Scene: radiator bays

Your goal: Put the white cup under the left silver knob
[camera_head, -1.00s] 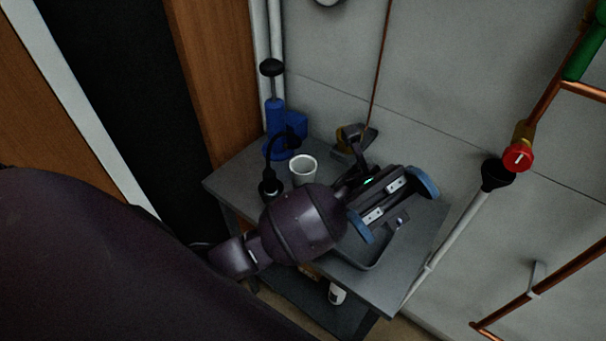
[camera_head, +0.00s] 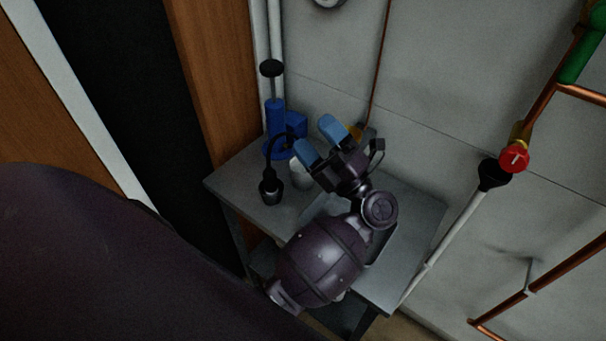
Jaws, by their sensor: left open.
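The white cup (camera_head: 299,174) stands on the grey table (camera_head: 235,187), beside a black hose-like part. My left gripper (camera_head: 320,140) is open, with two blue-tipped fingers pointing up and left. In the picture the nearer finger overlaps the cup's upper right and hides most of its rim; I cannot tell whether they touch. Nothing shows between the fingers. I cannot make out a silver knob for certain. My right gripper is not in view.
A blue pump-like device (camera_head: 275,118) with a black knob and black hose stands behind the cup. A grey tray (camera_head: 318,208) lies partly under my arm. A red valve (camera_head: 515,157) and copper pipes (camera_head: 548,98) are on the right wall. The table's right end is clear.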

